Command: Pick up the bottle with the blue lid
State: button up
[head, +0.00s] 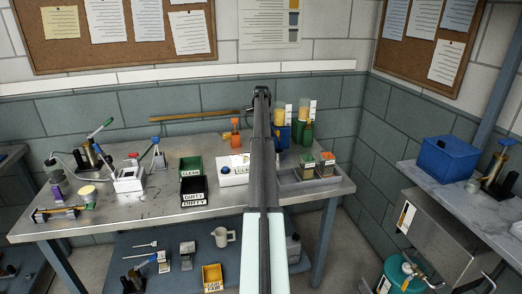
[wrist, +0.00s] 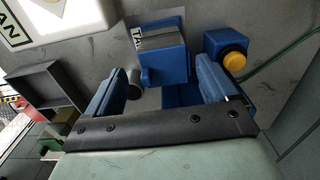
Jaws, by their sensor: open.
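I cannot clearly make out a bottle with a blue lid. A small upright item with a blue top (head: 155,147) stands on the left half of the bench in the head view; its type is too small to tell. My gripper (wrist: 164,72) is open, with its two blue-grey fingers apart and nothing gripped. Ahead of the fingers in the wrist view is a blue tank (wrist: 172,65) with a grey strap and a partly cut label. A dark grey cylinder (wrist: 134,82) shows beside the left finger. In the head view my arm hides much of this area.
A green bin (head: 190,166) and a black bin (head: 193,190) stand left of my arm. A grey tray (head: 330,183) holds small boxes at the right. The bench's front middle is mostly clear.

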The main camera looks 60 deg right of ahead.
jog(key=shift+w+d+f, duration=0.1)
jog(key=shift+w+f, duration=0.05)
jog(key=shift+f, duration=1.2)
jog(key=shift+w+d+f, duration=0.1)
jog(key=shift+f, duration=1.25)
jog(key=shift+c, duration=0.3)
jog(key=shift+r, duration=0.1)
jog(key=c, duration=1.3)
